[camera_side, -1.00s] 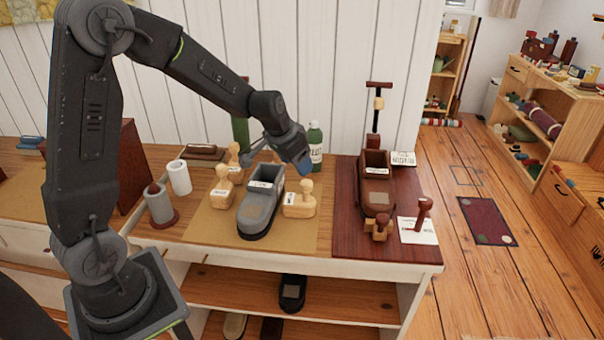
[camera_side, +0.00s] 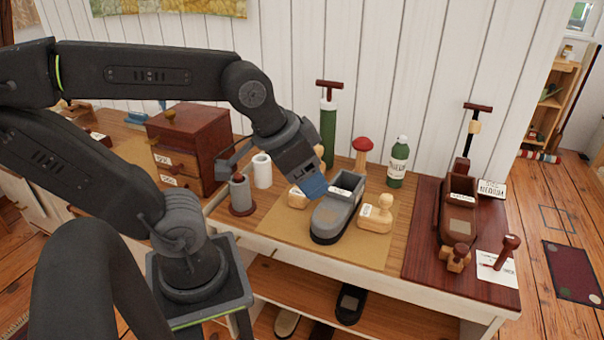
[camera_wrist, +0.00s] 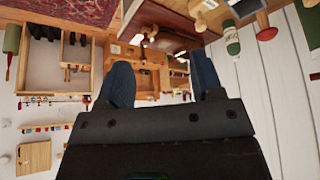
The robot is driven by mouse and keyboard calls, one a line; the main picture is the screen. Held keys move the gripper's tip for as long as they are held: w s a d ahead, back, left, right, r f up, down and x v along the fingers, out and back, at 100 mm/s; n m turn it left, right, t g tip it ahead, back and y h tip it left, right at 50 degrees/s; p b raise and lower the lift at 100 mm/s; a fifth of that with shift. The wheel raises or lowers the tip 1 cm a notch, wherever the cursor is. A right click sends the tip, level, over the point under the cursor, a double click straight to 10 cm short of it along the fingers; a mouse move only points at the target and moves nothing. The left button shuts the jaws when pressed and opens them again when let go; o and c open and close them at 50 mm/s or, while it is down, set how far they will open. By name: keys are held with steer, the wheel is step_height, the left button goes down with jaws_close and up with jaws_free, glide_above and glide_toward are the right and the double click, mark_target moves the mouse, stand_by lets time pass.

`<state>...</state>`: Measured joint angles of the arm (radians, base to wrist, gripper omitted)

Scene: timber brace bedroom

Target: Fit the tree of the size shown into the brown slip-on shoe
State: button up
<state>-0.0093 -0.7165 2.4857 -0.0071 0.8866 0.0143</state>
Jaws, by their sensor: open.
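The brown slip-on shoe (camera_side: 444,222) stands on a dark red board at the right, with a white card (camera_side: 492,189) behind it that seems to read MEDIUM. A pale wooden tree (camera_side: 376,216) stands right of the grey shoe (camera_side: 325,223). A second pale tree (camera_side: 297,199) is left of the grey shoe, partly hidden by my gripper, and a third (camera_side: 320,151) shows behind it. My gripper (camera_wrist: 162,82) is open, with nothing between its blue fingers. In the side view it hangs tilted above the left side of the grey shoe.
A green bottle (camera_side: 398,163), a red-topped wooden piece (camera_side: 362,152) and a tall green cylinder (camera_side: 328,135) stand at the back. A white roll (camera_side: 262,171) and grey cylinder (camera_side: 242,194) are at the left. A small brown-knobbed block (camera_side: 456,258) stands before the brown shoe.

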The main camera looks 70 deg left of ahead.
steer(key=shift+o, duration=0.3)
steer(key=shift+s, duration=0.45)
